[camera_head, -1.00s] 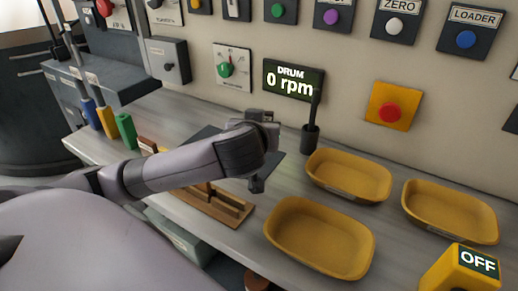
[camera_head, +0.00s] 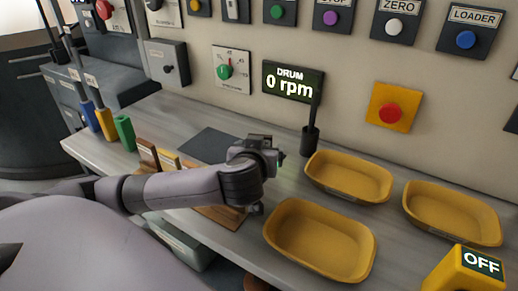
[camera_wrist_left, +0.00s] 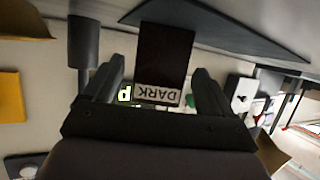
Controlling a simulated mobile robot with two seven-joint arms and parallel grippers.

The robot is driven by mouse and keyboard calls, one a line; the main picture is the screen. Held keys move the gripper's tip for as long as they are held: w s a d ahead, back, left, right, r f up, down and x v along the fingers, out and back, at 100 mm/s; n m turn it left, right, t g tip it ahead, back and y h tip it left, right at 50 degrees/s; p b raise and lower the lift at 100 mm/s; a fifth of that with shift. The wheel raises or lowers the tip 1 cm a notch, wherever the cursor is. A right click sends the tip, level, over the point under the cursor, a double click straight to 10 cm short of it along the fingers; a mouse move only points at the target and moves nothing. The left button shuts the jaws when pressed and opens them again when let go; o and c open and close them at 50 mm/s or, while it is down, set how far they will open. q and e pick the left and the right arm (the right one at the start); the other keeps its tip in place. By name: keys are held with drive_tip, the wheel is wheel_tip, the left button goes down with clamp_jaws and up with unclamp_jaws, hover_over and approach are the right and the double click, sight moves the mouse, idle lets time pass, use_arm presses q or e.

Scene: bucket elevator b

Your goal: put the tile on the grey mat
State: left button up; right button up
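A dark tile with a pale label reading DARK (camera_wrist_left: 165,60) shows between the two fingers of my left gripper (camera_wrist_left: 157,66) in the left wrist view. The label appears upside down at the palm end. A narrow gap shows between the left-hand finger and the tile, so I cannot tell whether the fingers grip it. In the head view my left gripper (camera_head: 268,158) is right of the grey mat (camera_head: 205,145), and I cannot make out the tile there. The mat is partly hidden by my arm; it also shows in the wrist view (camera_wrist_left: 235,27). My right gripper is not in view.
A wooden rack (camera_head: 222,215) lies below my left arm, with upright tiles (camera_head: 148,153) left of it. Yellow trays (camera_head: 320,240) cover the right side of the counter. A dark cup (camera_head: 310,140) stands by the wall, beneath the DRUM display (camera_head: 292,82).

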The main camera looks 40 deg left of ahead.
use_arm(q)
drive_tip(key=shift+r, duration=0.2)
drive_tip(key=v, duration=0.8)
drive_tip(key=shift+d, duration=0.15)
drive_tip(key=p+v, duration=0.3)
drive_tip(key=v, duration=0.1)
idle(0.4)
